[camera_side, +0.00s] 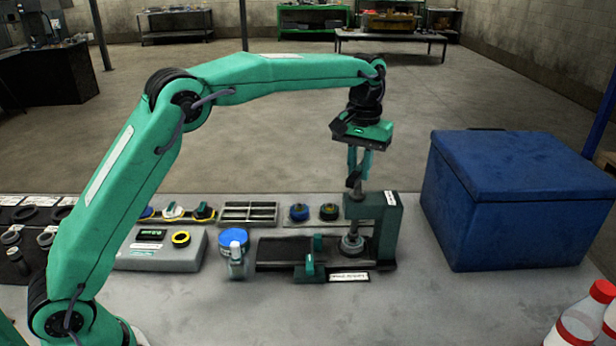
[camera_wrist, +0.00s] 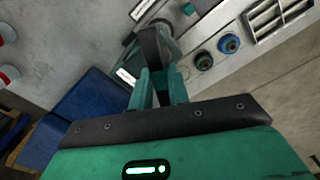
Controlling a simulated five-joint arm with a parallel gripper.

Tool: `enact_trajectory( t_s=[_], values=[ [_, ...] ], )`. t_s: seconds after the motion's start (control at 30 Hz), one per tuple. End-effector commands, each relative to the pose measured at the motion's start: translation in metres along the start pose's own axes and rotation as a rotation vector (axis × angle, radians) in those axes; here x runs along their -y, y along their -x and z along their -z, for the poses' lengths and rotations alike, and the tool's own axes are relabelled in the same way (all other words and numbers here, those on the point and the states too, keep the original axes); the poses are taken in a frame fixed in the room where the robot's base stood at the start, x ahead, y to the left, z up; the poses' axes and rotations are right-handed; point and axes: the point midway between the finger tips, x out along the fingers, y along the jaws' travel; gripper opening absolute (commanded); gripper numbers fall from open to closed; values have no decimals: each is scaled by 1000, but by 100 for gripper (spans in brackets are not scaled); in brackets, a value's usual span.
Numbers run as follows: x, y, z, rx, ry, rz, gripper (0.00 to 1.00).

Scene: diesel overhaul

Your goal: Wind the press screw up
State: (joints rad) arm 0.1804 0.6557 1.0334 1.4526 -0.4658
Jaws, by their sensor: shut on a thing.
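The press (camera_side: 387,222) is a small dark green frame at the right of the bench fixtures. Its press screw (camera_side: 356,207) is a grey upright shaft in the press head, above a round grey piece (camera_side: 351,244) on the press bed. My gripper (camera_side: 356,178) points straight down over the screw and is shut on the dark handle at its top. In the wrist view my gripper's green fingers (camera_wrist: 157,88) close at the dark handle (camera_wrist: 152,45). The fingers and handle hide most of the screw there.
A large blue box (camera_side: 515,200) stands close right of the press. A blue-capped container (camera_side: 234,245) and a grey device (camera_side: 160,249) stand to the left. Small round parts (camera_side: 314,212) and a slotted tray (camera_side: 248,214) lie behind. The front bench is clear, with red-capped bottles (camera_side: 580,318) at right.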

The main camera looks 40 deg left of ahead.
Motion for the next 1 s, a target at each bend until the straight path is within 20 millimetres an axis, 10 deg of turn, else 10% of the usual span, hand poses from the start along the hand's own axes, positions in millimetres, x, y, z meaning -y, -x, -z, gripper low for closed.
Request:
enact_trajectory(
  t_s=[1.0],
  values=[
    [0, 4, 0, -1, 439, -1, 0]
  ],
)
